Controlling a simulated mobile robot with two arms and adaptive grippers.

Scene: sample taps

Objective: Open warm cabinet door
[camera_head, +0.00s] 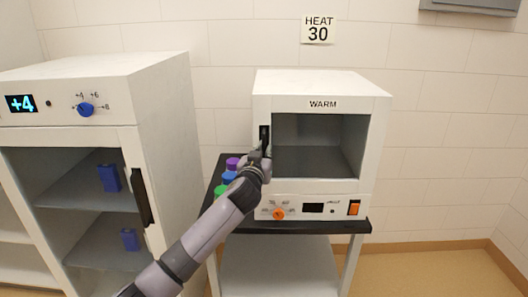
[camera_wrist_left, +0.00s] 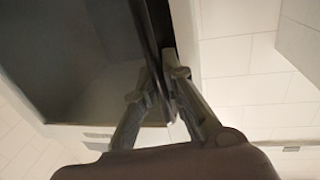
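The warm cabinet (camera_head: 262,88) is a white box marked WARM on a black-topped stand. Its door has a large dark window (camera_head: 318,140) and looks shut, flush with the front. The black upright door handle (camera_head: 264,133) is at the door's left edge. My left gripper (camera_head: 265,150) is at the lower part of this handle and hides some of it. In the left wrist view the two fingers (camera_wrist_left: 160,72) lie on either side of the dark handle bar (camera_wrist_left: 150,35), close against it. My right gripper is not in view.
A larger white cabinet (camera_head: 160,120) showing +4 stands at left, with blue items inside. Purple, blue and green-capped items (camera_head: 229,177) stand on the black stand top (camera_head: 300,226) left of the warm cabinet. An orange knob (camera_head: 279,214) and orange switch (camera_head: 353,208) sit below the door.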

